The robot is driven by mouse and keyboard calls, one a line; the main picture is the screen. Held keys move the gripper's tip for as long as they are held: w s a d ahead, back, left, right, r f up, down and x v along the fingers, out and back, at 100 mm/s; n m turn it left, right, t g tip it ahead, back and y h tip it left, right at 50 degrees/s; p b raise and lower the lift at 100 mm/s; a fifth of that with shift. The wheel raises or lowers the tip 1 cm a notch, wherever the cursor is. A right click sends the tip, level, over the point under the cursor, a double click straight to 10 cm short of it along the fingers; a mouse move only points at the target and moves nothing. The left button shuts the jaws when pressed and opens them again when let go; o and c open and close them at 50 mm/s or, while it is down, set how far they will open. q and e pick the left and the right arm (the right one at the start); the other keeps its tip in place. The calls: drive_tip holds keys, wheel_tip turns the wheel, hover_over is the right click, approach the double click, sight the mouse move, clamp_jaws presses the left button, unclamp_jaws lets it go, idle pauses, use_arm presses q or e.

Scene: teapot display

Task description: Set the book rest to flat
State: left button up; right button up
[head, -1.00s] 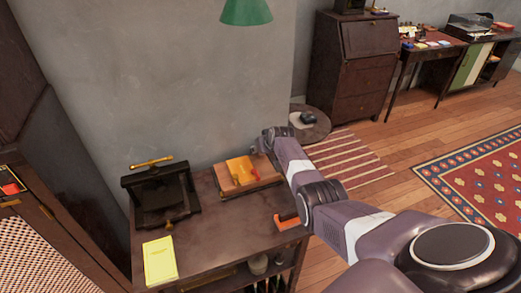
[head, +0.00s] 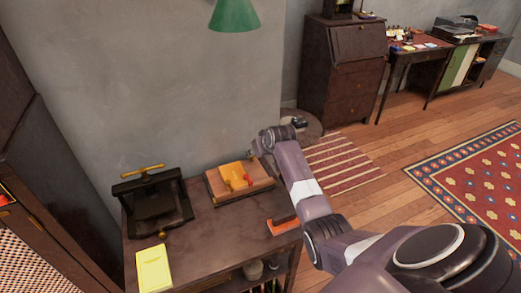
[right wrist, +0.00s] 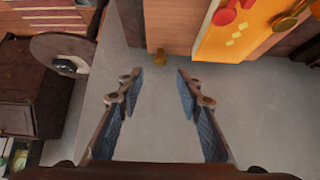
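The likely book rest (head: 222,199) is a low wooden stand on the dark cabinet against the wall. A yellow-orange piece with a red part (head: 236,176) lies on it. In the right wrist view its wooden side (right wrist: 172,22) and orange face (right wrist: 222,42) are at the top. A small brass knob (right wrist: 158,58) shows beside the wood, ahead of my fingers. My right gripper (right wrist: 160,82) is open, its fingers apart with nothing between them. In the head view my right gripper (head: 254,148) is at the stand's back right, partly hidden by its wrist. My left gripper is not in view.
A black press with a brass handle (head: 153,203) stands left on the cabinet top (head: 212,238). A yellow pad (head: 154,268) lies at the front left and an orange-topped block (head: 283,225) at the right edge. A round stool (head: 312,130) stands behind my arm.

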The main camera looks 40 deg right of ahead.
drive_tip(key=shift+v, duration=2.35)
